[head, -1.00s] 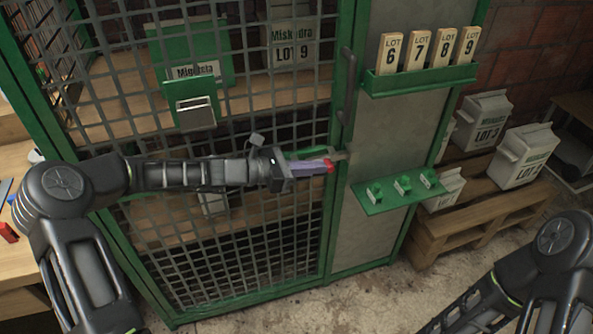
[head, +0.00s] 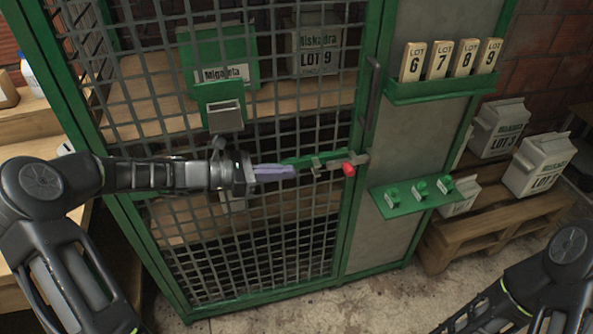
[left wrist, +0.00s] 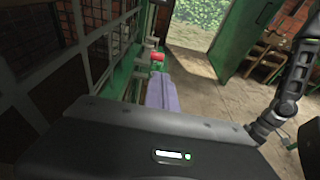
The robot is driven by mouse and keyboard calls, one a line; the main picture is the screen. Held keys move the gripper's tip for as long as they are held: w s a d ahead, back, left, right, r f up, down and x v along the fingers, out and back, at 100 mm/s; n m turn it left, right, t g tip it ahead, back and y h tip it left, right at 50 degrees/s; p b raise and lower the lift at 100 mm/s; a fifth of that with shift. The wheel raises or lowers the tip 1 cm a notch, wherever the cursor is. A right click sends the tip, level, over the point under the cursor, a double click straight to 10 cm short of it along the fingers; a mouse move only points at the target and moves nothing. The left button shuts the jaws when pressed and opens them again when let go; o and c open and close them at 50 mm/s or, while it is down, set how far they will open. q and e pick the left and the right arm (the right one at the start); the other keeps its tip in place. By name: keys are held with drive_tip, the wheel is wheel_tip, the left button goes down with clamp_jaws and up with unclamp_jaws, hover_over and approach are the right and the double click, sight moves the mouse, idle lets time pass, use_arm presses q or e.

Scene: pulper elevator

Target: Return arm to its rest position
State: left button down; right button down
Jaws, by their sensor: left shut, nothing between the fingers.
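My left arm comes in from the left in the head view, in front of the green-framed mesh cage door (head: 260,225). My left gripper (head: 290,172) is shut and empty, its purple-grey fingers pointing right; they also show in the left wrist view (left wrist: 162,95). A latch bolt with a red knob (head: 348,169) sits to the right of the fingertips, with a visible gap between. The red knob also shows beyond the fingers in the left wrist view (left wrist: 157,57). My right arm shows at the lower right; its gripper is out of view.
A green rack (head: 440,88) holds LOT tags 6 to 9. A green shelf (head: 415,200) with small green pieces juts out below it. White LOT bags (head: 540,165) stand on a wooden pallet (head: 475,240) at right. The floor before the cage is clear.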

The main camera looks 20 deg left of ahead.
idle(0.5)
use_arm(q)
drive_tip(key=s+d+f+m+g+y+p, duration=0.2)
drive_tip(key=s+d+f+m+g, duration=0.35)
drive_tip(key=f, duration=0.55)
drive_tip(key=s+d+f+m+y+p, duration=0.1)
drive_tip(key=s+d+f+m+y, duration=0.1)
drive_tip(key=s+f+m, duration=0.3)
drive_tip(key=s+d+f+m+g+y+p, duration=0.1)
drive_tip(key=s+f+m, duration=0.4)
drive_tip(key=s, duration=0.6)
drive_tip(key=s+d+f+m+g+y+p, duration=0.1)
drive_tip(key=s+d+f+m+y, duration=0.2)
drive_tip(key=s+d+f+m, duration=0.2)
drive_tip(key=s+f+m, duration=0.1)
drive_tip(key=s+m, duration=0.1)
drive_tip(key=s, duration=0.1)
drive_tip(key=shift+y+p, duration=0.3)
drive_tip(key=shift+y, duration=0.1)
drive_tip(key=shift+s, duration=0.1)
